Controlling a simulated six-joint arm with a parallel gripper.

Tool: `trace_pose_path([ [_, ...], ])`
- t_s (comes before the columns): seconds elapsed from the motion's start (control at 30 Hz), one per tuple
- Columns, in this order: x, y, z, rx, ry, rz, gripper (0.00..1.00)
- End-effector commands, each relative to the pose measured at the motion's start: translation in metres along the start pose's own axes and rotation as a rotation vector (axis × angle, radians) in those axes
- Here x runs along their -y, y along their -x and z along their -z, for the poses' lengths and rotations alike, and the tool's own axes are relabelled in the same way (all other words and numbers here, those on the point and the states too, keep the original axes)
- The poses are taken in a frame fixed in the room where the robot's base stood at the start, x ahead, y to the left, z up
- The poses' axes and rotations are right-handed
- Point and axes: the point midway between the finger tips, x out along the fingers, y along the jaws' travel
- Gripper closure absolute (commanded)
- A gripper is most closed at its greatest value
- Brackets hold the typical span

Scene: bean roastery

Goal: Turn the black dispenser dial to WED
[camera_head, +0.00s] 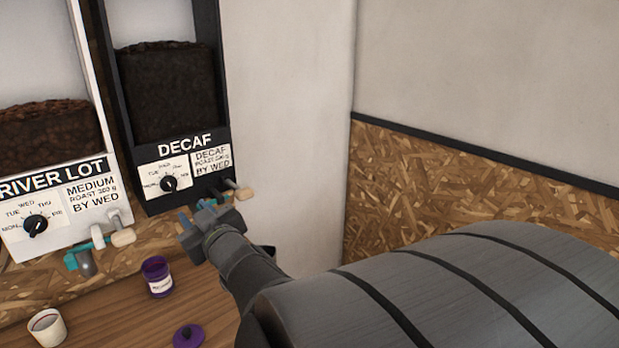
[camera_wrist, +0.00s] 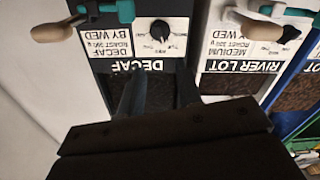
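The black dispenser (camera_head: 145,95) is labelled DECAF and holds dark beans behind its window. Its round black dial (camera_head: 169,183) sits on a white plate with day marks running from MON at left over the top to the right. The dial's pointer is too small to read surely. In the wrist view, which is upside down, the dial (camera_wrist: 160,30) lies just beyond my fingers. My gripper (camera_head: 197,213) is low in front of this dispenser, below and right of the dial. In the wrist view my gripper (camera_wrist: 160,90) is open and empty, its two fingers apart and clear of the dial.
A white RIVER LOT dispenser (camera_head: 85,222) with a similar dial (camera_head: 35,226) stands at left. Wooden-handled levers (camera_head: 123,237) stick out from the dispensers. A purple jar (camera_head: 158,276), a purple lid (camera_head: 188,336) and a white cup (camera_head: 47,328) are on the wooden counter below.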

Motion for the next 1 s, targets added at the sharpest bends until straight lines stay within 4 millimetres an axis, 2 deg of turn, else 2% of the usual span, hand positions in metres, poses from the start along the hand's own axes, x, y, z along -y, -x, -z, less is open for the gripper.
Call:
trace_pose_path([
  [0.6,0.001,-0.102,-0.001,0.001,0.0,0.0,0.68],
  [0.8,0.001,-0.124,0.0,0.0,0.001,0.0,0.68],
  [1.0,0.0,-0.132,0.0,-0.001,0.001,0.0,0.68],
])
